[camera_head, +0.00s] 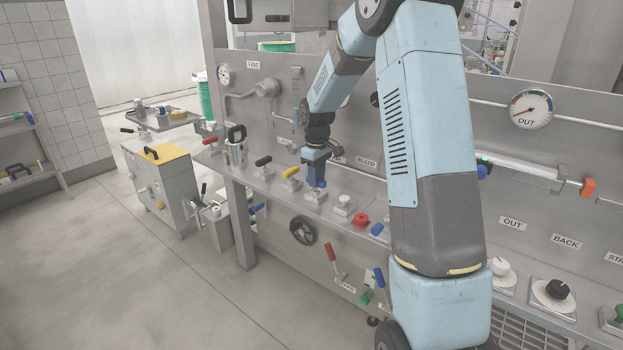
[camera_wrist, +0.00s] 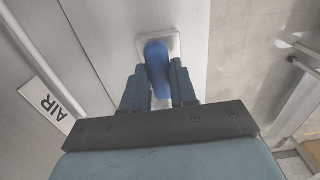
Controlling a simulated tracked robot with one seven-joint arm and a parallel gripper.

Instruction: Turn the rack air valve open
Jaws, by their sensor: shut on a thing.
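The rack air valve has a blue lever handle (camera_wrist: 157,58) on a pale square base plate (camera_wrist: 174,42), seen in the wrist view. A white label reading AIR (camera_wrist: 50,106) lies to the left of it, upside down in this view. My gripper (camera_wrist: 158,76) is shut on the blue handle, with one dark finger on each side of it. In the head view my gripper (camera_head: 316,172) points down at the bench shelf, and a bit of the blue handle (camera_head: 322,184) shows at its tip. The handle's pivot is partly hidden, so I cannot tell its exact angle.
Black (camera_head: 263,161) and yellow (camera_head: 290,172) levers stand left of my gripper along the shelf. A white knob (camera_head: 344,200) and a red knob (camera_head: 360,219) stand close to the right. A black handwheel (camera_head: 303,231) is on the front panel below.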

